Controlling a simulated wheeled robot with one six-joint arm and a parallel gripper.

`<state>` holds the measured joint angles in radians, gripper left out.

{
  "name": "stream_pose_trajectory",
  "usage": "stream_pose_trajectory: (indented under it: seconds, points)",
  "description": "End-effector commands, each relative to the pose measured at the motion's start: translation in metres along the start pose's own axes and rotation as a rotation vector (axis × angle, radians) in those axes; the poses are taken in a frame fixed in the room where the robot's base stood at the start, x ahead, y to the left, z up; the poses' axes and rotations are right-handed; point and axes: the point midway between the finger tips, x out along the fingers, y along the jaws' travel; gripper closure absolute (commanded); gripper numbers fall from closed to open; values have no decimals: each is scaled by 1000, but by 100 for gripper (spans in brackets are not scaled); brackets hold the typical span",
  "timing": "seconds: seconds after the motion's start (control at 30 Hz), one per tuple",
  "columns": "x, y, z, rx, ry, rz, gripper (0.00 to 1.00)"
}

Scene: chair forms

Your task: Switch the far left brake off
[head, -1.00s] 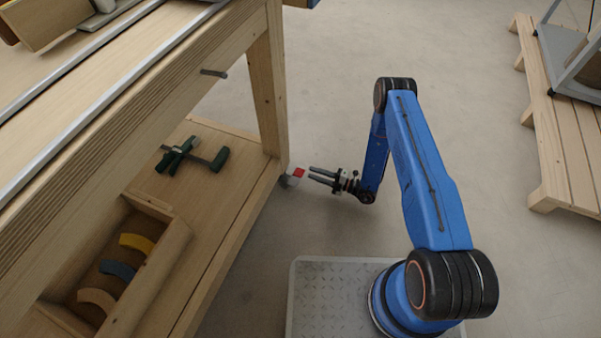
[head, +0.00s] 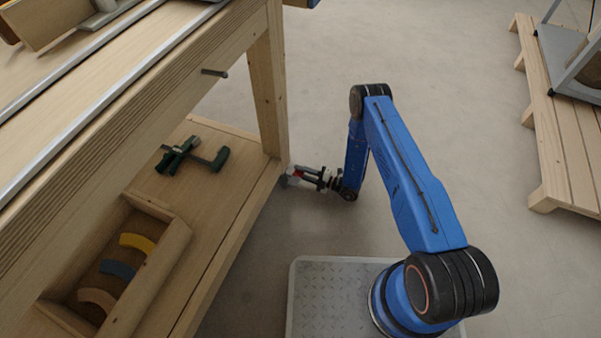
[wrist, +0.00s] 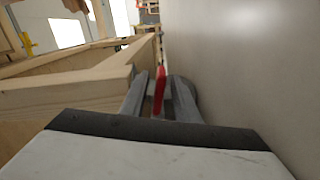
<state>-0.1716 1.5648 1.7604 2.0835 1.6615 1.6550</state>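My gripper (head: 305,176) is low above the floor at this caster, reaching in from the right. In the wrist view the red brake lever (wrist: 159,88) stands between my two gripper fingers (wrist: 160,98), with a gap showing beside it. The fingers are apart and hold nothing that I can see. In the head view the fingers partly cover the lever and caster, so its tilt and any contact are unclear.
The bench's lower shelf (head: 232,190) holds a green clamp (head: 190,157) and a wooden box (head: 150,285) with curved pieces. A wooden pallet (head: 565,150) lies at the right. The floor (head: 440,110) between bench and pallet is clear.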

Motion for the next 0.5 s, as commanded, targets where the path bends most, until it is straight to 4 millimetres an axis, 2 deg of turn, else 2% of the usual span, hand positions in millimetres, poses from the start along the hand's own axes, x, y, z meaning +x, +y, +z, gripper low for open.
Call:
stream_pose_trajectory:
  seconds: [0.1, 0.2, 0.5]
  points:
    - [0, 0, 0, 0, 0, 0, 74]
    - [0, 0, 0, 0, 0, 0, 98]
    - [0, 0, 0, -12, 0, 0, 100]
